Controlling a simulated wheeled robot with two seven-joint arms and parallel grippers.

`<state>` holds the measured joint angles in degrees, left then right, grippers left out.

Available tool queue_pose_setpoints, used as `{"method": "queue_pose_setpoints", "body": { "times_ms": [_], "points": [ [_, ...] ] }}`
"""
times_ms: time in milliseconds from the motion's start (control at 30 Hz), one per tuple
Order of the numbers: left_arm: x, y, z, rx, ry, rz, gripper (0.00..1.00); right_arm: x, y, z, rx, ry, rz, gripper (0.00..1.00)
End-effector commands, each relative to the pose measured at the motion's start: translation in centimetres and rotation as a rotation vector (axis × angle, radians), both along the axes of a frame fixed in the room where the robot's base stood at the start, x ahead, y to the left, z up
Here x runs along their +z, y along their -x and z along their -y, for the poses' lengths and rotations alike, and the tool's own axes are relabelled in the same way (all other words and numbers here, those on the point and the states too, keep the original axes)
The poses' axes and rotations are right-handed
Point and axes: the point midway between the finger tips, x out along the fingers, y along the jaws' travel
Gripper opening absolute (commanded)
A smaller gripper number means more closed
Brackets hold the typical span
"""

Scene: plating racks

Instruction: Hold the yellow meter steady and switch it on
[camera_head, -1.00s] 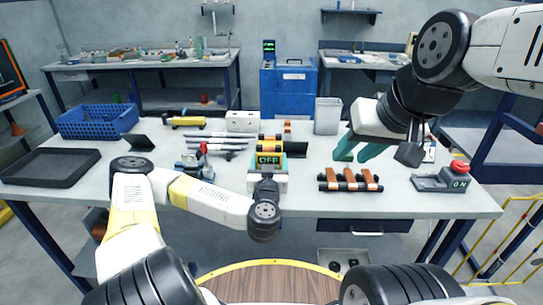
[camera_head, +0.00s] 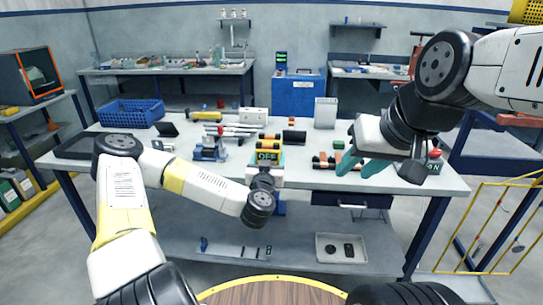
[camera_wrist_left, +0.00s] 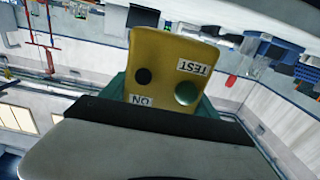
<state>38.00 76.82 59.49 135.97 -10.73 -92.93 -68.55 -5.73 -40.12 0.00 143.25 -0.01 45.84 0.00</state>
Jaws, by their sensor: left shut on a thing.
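The yellow meter (camera_head: 268,148) is near the table's front edge in the head view, its display reading OFF. In the left wrist view the meter (camera_wrist_left: 165,68) shows a black button beside an ON label and a green button beside a TEST label, upside down. My left gripper (camera_head: 267,163) is shut on the meter, its teal fingers on either side; the wrist partly hides the lower part. My right gripper (camera_head: 360,165) is open and empty, right of the meter and apart from it, its teal fingers pointing down-left.
Orange-and-black rolls (camera_head: 321,162) lie by the right gripper, partly hidden. A blue vise-like tool (camera_head: 208,150) stands left of the meter. A blue basket (camera_head: 130,113) and black tray (camera_head: 72,146) are at the left.

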Motion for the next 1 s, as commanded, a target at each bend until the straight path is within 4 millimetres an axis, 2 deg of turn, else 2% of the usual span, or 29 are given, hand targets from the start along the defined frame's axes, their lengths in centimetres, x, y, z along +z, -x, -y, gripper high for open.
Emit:
{"method": "queue_pose_setpoints", "body": {
  "times_ms": [500,1000],
  "points": [
    [0.1,-0.4,0.0,0.0,0.0,0.002,0.06,0.0,0.0,0.0,0.0,0.0,0.0,0.36],
    [-0.5,-3.1,0.1,0.0,-0.001,0.003,0.06,0.0,0.0,0.0,0.0,0.0,0.0,0.36]
  ]
}}
